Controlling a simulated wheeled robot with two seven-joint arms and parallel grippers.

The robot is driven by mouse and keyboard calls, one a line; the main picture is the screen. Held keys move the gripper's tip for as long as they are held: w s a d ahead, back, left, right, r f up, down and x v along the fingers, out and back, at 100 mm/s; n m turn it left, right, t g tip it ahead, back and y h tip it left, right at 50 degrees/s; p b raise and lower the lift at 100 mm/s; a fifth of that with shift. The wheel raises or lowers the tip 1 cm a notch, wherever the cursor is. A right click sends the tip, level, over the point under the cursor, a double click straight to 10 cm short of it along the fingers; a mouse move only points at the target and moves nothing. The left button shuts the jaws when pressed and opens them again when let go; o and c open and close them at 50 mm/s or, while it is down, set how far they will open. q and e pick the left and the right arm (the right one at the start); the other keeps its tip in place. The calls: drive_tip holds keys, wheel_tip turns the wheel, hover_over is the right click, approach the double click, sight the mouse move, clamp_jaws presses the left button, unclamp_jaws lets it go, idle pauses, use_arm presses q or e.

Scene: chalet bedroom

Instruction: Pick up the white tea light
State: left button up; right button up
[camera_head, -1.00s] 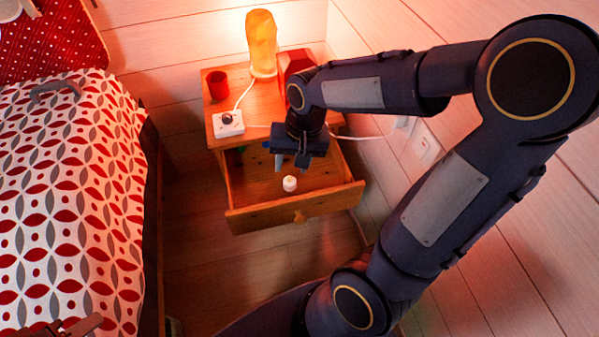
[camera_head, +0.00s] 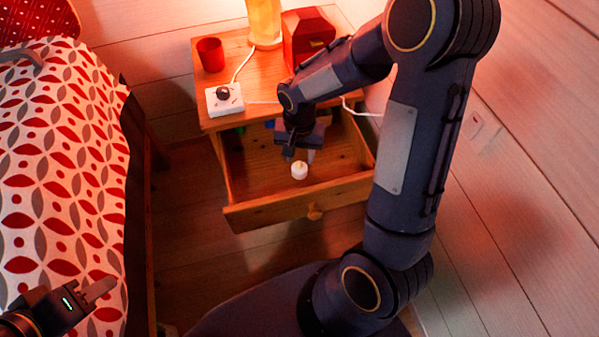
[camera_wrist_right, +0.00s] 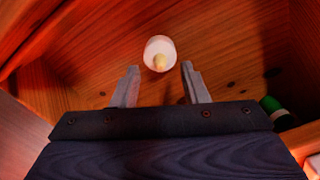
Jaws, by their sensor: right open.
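The white tea light (camera_head: 299,170) stands in the open drawer (camera_head: 262,208) of the wooden nightstand. In the right wrist view the tea light (camera_wrist_right: 160,52) lies just beyond the fingertips, centred between them. My right gripper (camera_head: 301,156) is inside the drawer opening, close to the tea light; in the right wrist view its fingers (camera_wrist_right: 161,78) are apart with nothing between them. My left gripper (camera_head: 98,293) is at the lower left over the bed, only partly in view, and its jaw opening is unclear.
On the nightstand top are a red cup (camera_head: 210,54), a white box with a dark knob (camera_head: 224,99), a lamp (camera_head: 264,22) and a red box (camera_head: 306,37). A green item (camera_wrist_right: 273,108) lies in the drawer. The bed (camera_head: 60,170) is at left, a plank wall at right.

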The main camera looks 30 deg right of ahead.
drive_tip(key=shift+f, duration=0.8)
drive_tip(key=shift+r, duration=0.1)
drive_tip(key=shift+c, duration=0.2)
